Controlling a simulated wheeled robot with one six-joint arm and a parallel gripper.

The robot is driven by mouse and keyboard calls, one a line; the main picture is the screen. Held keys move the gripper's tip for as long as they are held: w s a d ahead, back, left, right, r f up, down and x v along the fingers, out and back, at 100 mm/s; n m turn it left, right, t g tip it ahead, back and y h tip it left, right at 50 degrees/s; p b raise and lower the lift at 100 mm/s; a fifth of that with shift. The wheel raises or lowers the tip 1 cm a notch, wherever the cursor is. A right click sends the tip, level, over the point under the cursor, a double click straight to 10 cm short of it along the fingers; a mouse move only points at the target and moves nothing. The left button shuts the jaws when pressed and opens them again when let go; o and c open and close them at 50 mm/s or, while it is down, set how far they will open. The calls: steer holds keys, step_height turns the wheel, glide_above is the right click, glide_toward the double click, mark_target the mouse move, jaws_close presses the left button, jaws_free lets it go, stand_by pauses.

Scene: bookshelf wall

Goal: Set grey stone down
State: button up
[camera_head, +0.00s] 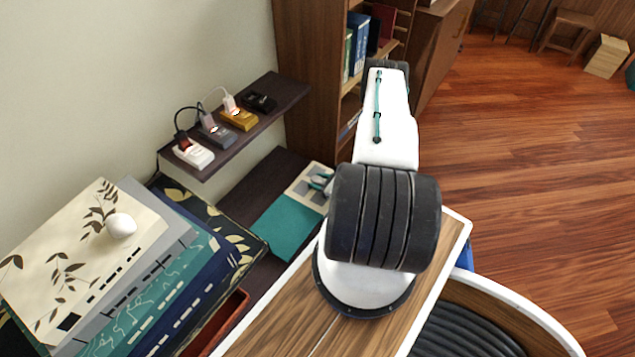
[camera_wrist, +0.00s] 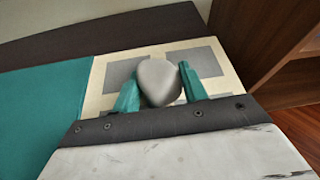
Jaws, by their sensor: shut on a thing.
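The grey stone (camera_wrist: 158,80) is smooth and rounded, and sits between the two teal fingers of my gripper (camera_wrist: 160,88) in the wrist view. My gripper is shut on it. Behind it lies a flat mat with a teal part (camera_wrist: 45,110) and a cream part with grey rectangles. The stone is over the cream part; I cannot tell whether it touches it. In the head view the mat (camera_head: 283,230) lies on a dark lower shelf, and only a bit of my gripper (camera_head: 320,182) shows beside my arm. The stone is not clearly visible there.
Left of the mat is a stack of large books (camera_head: 75,265) with a white rounded object (camera_head: 121,225) on top. A dark upper shelf (camera_head: 285,92) holds several plugged blocks. A wooden bookcase (camera_head: 310,60) stands behind. Open floor (camera_head: 530,170) lies to the right.

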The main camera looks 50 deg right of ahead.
steer(key=shift+f, duration=0.1)
steer(key=o, duration=1.1)
